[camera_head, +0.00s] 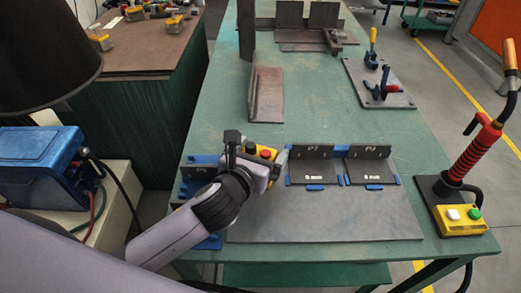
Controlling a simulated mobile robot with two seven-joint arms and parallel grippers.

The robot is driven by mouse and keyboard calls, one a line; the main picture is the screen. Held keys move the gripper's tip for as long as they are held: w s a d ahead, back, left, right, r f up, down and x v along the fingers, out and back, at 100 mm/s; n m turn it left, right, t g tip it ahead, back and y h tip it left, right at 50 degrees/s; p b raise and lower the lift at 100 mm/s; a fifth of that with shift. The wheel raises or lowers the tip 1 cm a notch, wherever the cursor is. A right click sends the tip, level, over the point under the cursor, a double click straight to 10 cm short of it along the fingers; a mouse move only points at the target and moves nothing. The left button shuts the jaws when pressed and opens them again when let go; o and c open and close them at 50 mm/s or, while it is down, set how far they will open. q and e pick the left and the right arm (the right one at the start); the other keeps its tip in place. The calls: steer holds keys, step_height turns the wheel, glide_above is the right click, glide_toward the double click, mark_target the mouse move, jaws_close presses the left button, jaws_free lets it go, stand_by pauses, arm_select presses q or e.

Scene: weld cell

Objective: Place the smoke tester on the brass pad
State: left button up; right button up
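My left gripper (257,163) reaches in from the lower left over the front of the green bench. A yellow box with a red button (265,152) shows right at its far side, partly hidden by the gripper. I cannot tell whether the gripper holds this box or is only in front of it, nor whether the box is the smoke tester. The fingers are too small and overlapped to show their opening. I cannot pick out a brass pad. My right gripper is not in view.
Dark angle fixtures with blue clamps (313,165) stand behind a bare grey plate (325,221). A red-handled torch stand with a yellow button box (461,220) is at the right edge. A blue machine (42,163) and black lamp shade (42,50) crowd the left. The bench middle (315,115) is clear.

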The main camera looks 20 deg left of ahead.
arm_select(q)
steer(key=shift+r, duration=0.1)
steer(key=shift+s+r, duration=0.1)
steer(key=v, duration=1.1)
steer(key=shift+s+r+p, duration=0.2)
steer(key=shift+s+p, duration=0.15)
steer(key=shift+p, duration=0.1)
steer(key=shift+a, duration=0.1)
steer(key=shift+s, duration=0.1)
